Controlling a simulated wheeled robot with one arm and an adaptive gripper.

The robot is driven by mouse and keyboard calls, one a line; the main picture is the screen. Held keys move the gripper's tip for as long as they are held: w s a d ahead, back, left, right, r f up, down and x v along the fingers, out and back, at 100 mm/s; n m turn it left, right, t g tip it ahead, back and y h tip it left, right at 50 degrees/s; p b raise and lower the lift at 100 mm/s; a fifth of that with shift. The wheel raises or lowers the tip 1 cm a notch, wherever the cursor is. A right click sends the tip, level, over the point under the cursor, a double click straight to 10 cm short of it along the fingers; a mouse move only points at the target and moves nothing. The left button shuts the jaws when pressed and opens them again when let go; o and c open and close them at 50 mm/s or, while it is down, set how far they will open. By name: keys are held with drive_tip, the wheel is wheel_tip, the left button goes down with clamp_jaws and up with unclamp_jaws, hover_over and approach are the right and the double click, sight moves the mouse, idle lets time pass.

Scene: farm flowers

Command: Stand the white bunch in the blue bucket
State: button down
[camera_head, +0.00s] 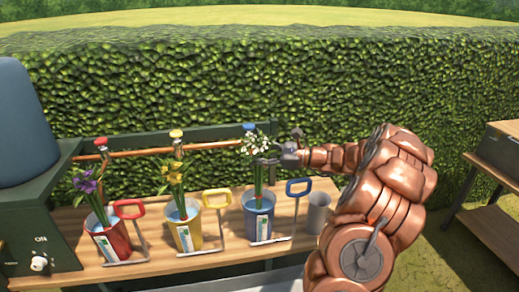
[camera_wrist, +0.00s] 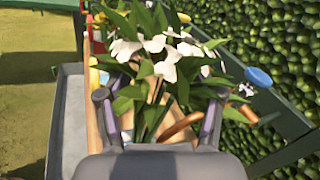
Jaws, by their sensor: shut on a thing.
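The white bunch (camera_head: 256,147) has white blossoms, green leaves and long green stems. It is upright over the blue bucket (camera_head: 258,222), and its lower stems go down into the bucket's mouth. Whether the stem ends touch the bottom is hidden. My gripper (camera_head: 268,162) is shut on the bunch's stems, above the bucket rim, coming from the right. In the wrist view the white blossoms (camera_wrist: 160,55) lie between and beyond the two fingers (camera_wrist: 157,105), and leaves hide most of the grip.
A red bucket (camera_head: 112,240) with purple flowers and a yellow bucket (camera_head: 186,233) with yellow flowers stand to the left. A blue handle (camera_head: 299,187) and a grey cup (camera_head: 318,212) are right of the blue bucket. A rail with coloured knobs runs behind.

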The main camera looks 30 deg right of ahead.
sight(259, 140)
drive_tip(key=shift+f+b, duration=0.5)
drive_tip(key=shift+f, duration=1.05)
drive_tip(key=shift+c, duration=0.5)
unclamp_jaws()
drive_tip(key=shift+r, duration=0.1)
wheel_tip(259, 140, up, 10)
drive_tip(key=shift+f, duration=0.1)
